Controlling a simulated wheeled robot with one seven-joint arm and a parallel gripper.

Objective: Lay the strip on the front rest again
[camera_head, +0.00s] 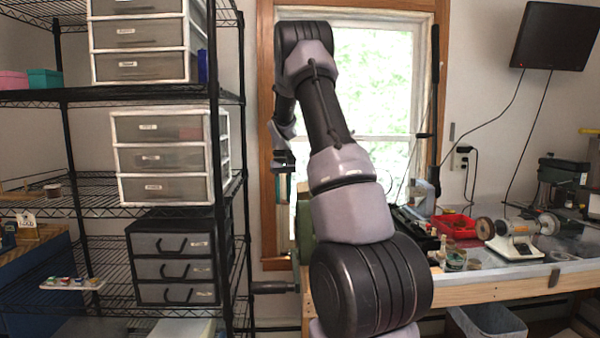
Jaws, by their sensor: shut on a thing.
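My gripper (283,160) shows small and dark at the left of my arm, in front of the window's left frame. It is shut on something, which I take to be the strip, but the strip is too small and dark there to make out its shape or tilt. My arm rises from the bottom middle and bends down to the gripper, covering part of the scene behind it. I cannot pick out the front rest in this view; it may be hidden behind my arm or out of frame.
A black wire shelf (75,205) with several drawer units stands at left. A workbench (500,290) at right bears a red tray (456,226), a small grinder (515,237) and jars. A grey bin (487,322) stands under it. A monitor (556,36) hangs on the wall.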

